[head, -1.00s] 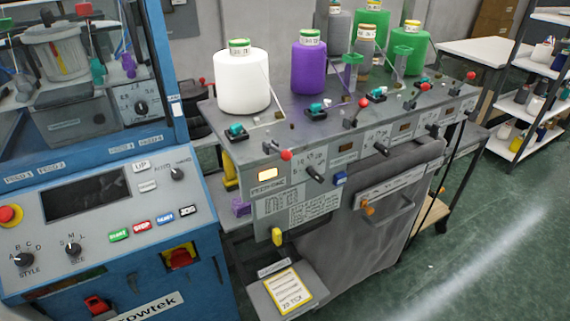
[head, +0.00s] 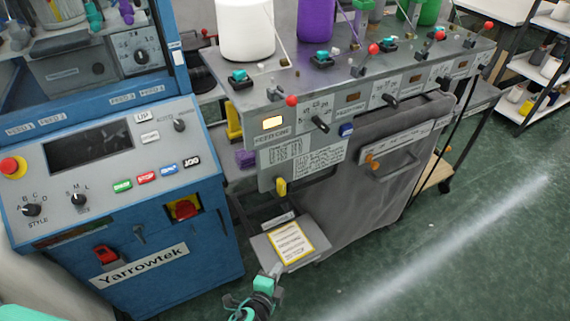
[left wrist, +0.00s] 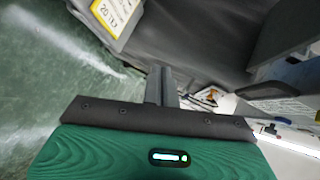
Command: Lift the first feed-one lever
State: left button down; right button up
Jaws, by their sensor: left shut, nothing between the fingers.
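The front lever with a red ball knob (head: 291,100) sticks out at the left end of the grey feed unit (head: 298,128). My left gripper (head: 266,278) is low at the bottom of the head view, below and well apart from the lever. It is shut and empty. Its closed fingers (left wrist: 161,84) show in the left wrist view, with the floor and dark grey cover beyond. The lever does not show there. My right gripper is not in view.
More red-knobbed levers (head: 373,48) stand along the unit's top, near white and purple yarn cones (head: 244,30). A low shelf with a yellow-edged card (head: 290,243) juts out above my left gripper in the picture. A blue control machine (head: 120,190) stands left. Green floor is open at right.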

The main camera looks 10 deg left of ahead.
pick_arm(q)
jog(key=s+r+m+t, duration=0.2)
jog(key=r+t, duration=0.1)
jog(key=r, duration=1.1)
jog(key=s+r+m+t, duration=0.2)
jog(key=r+t, duration=0.1)
jog(key=r, duration=1.1)
jog(key=s+r+m+t+h+b, duration=0.1)
jog(key=s+r+m+t, duration=0.1)
jog(key=r, duration=1.1)
jog(key=shift+s+a+r+t, duration=0.15)
jog(key=shift+s+r+t, duration=0.35)
jog(key=shift+t, duration=0.6)
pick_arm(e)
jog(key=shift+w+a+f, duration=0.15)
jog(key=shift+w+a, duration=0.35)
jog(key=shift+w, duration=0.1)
pick_arm(q)
jog(key=shift+f, duration=0.1)
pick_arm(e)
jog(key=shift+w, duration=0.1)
